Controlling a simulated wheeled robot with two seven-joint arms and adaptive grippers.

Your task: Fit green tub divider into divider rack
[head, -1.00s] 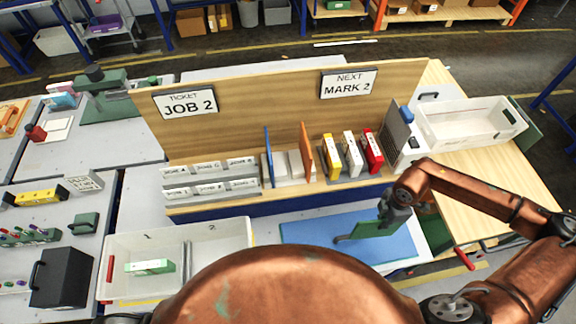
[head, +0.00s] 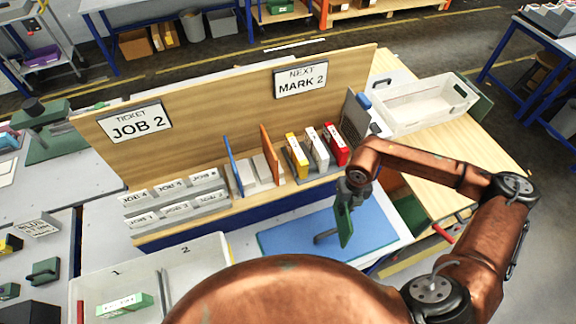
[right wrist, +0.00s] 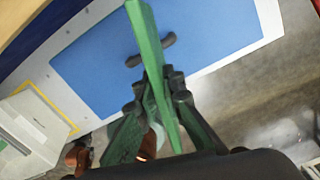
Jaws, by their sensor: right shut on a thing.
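The green divider (head: 345,224) is a thin flat panel. My right gripper (head: 350,197) is shut on it and holds it, roughly upright, over the blue mat. In the right wrist view the divider (right wrist: 153,60) stands edge-on between the gripper fingers (right wrist: 160,95). The rack (head: 252,187) lies against the wooden back panel, behind and left of the gripper. A blue divider (head: 233,165) and an orange divider (head: 270,154) stand upright in it, with pale pieces between them. The divider is apart from the rack. My left gripper is out of view.
A dark bar (head: 325,237) sits on the blue mat (head: 290,240). Yellow (head: 297,155), white (head: 316,150) and red (head: 337,147) boxes stand right of the orange divider. A white tub (head: 205,262) is front left; another tub (head: 400,123) is back right.

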